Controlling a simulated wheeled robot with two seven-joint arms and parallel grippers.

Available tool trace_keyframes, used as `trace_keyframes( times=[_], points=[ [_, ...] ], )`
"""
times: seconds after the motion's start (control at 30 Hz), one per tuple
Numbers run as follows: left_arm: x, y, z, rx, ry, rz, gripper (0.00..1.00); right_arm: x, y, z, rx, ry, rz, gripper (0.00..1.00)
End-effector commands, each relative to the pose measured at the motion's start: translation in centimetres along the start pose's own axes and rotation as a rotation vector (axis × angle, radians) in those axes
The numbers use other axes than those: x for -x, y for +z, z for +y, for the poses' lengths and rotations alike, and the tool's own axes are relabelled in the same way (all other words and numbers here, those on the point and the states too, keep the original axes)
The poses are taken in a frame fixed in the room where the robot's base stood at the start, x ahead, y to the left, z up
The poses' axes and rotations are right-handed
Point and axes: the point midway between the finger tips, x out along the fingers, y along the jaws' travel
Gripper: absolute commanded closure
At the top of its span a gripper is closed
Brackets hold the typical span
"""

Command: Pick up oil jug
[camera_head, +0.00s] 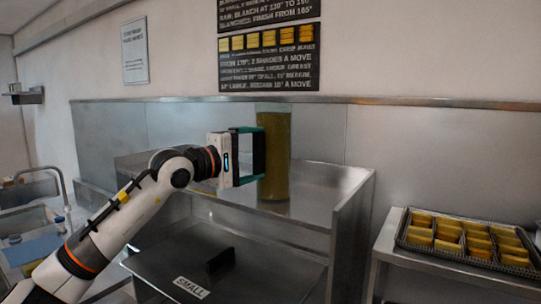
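The oil jug (276,170) is a tall, upright, olive-yellow vessel. It stands at the back of the steel range top, against the metal backsplash. My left gripper (258,155) comes in from the left at about the jug's mid height, with its white body and teal-and-black fingers pointing right. The dark finger pad overlaps the jug's left edge in the picture. I cannot tell whether the fingers touch the jug or how far apart they are. My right gripper is not in view.
A steel side panel (350,235) rises right of the jug. A dark lid (240,270) with a handle and a "SMALL" label (191,287) lies in front and below. A wire tray (405,238) of yellow blocks sits on the right counter. A sink with a tap (62,185) is at left.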

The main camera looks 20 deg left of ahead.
Motion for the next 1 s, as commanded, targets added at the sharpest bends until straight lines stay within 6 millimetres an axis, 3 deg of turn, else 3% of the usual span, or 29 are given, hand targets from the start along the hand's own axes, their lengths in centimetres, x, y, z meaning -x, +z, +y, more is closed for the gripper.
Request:
trace_keyframes(
  times=[0.03,0.3,0.67,1.0],
  points=[
    [0.0,0.0,0.0,0.000,0.001,0.000,0.21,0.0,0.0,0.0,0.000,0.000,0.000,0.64],
    [0.2,0.0,-0.6,-0.002,-0.014,0.001,0.64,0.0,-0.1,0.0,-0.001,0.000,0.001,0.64],
    [0.1,0.0,-1.4,-0.002,-0.015,0.000,0.64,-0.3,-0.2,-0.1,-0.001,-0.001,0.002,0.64],
    [0.2,-0.1,-6.5,-0.001,-0.019,0.001,0.64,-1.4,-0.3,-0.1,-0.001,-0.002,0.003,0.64]
  ],
)
